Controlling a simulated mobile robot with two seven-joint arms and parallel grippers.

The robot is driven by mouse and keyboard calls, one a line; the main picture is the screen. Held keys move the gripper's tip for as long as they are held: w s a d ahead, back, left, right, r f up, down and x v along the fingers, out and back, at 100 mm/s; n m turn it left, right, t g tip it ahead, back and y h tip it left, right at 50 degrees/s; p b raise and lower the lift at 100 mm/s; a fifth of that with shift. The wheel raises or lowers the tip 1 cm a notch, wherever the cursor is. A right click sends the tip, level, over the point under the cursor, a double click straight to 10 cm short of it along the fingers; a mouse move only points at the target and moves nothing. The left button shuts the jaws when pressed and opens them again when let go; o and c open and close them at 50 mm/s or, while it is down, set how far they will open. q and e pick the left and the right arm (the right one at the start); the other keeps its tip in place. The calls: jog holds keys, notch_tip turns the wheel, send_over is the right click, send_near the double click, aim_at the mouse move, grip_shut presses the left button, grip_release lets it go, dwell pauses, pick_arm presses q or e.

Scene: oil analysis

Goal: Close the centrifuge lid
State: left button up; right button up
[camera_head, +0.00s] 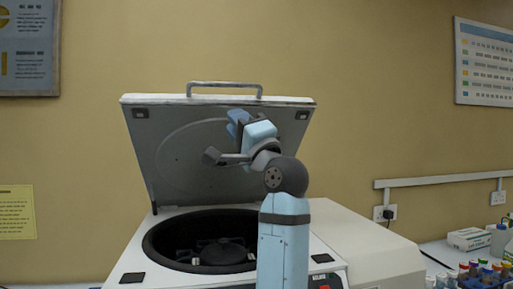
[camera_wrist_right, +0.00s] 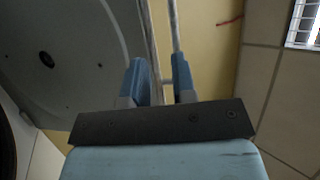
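The centrifuge lid (camera_head: 180,160) stands raised, tilted back, with its inner face toward me and a handle (camera_head: 224,85) on its top edge. Below it the round chamber (camera_head: 160,240) is open and the dark rotor shows inside. My right gripper (camera_head: 235,120) is in front of the lid's inner face, right of its middle, below the handle. In the right wrist view, the two blue fingers of this gripper (camera_wrist_right: 160,78) stand apart. The lid's edge (camera_wrist_right: 150,35) shows in the gap between them. I cannot tell whether they touch it. My left gripper is not in view.
The centrifuge's white body (camera_head: 365,245) extends to the right. A bench with several capped tubes (camera_head: 480,270), a box (camera_head: 468,239) and a bottle (camera_head: 500,238) is at the far right. A wall socket (camera_head: 384,213) is behind. The air left of the lid is clear.

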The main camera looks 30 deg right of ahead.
pick_arm(q)
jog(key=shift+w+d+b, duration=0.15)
jog(key=shift+b, duration=0.35)
pick_arm(e)
jog(key=v, duration=1.1)
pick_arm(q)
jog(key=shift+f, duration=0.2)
pick_arm(e)
jog(key=shift+s, duration=0.15)
